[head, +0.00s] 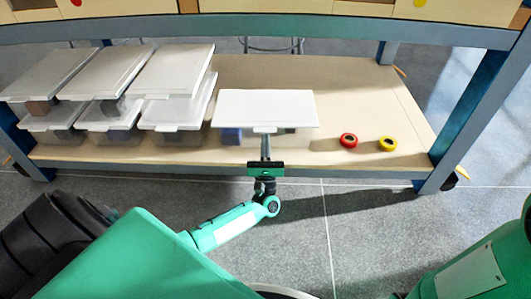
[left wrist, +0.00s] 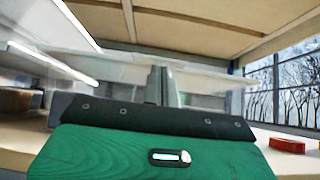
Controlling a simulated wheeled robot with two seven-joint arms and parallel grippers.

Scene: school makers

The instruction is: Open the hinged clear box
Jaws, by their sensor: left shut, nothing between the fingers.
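The clear box with a white lid (head: 266,105) stands alone on the shelf, right of the stacked boxes. Its lid looks flat in the head view, and I cannot tell whether it is slightly raised. Blue and dark contents show dimly through the front wall. My left gripper (head: 265,136) is shut and empty at the middle of the lid's front edge. In the left wrist view the closed fingers (left wrist: 161,86) point at the box, with the pale lid (left wrist: 215,77) edge behind them; contact is unclear. My right gripper is out of view.
Several lidded clear boxes (head: 172,73) are stacked two high to the left. A red roll (head: 348,140) and a yellow roll (head: 387,144) lie to the right on the wooden shelf (head: 350,85). The bench top overhangs the shelf, and a blue post (head: 470,110) stands at right.

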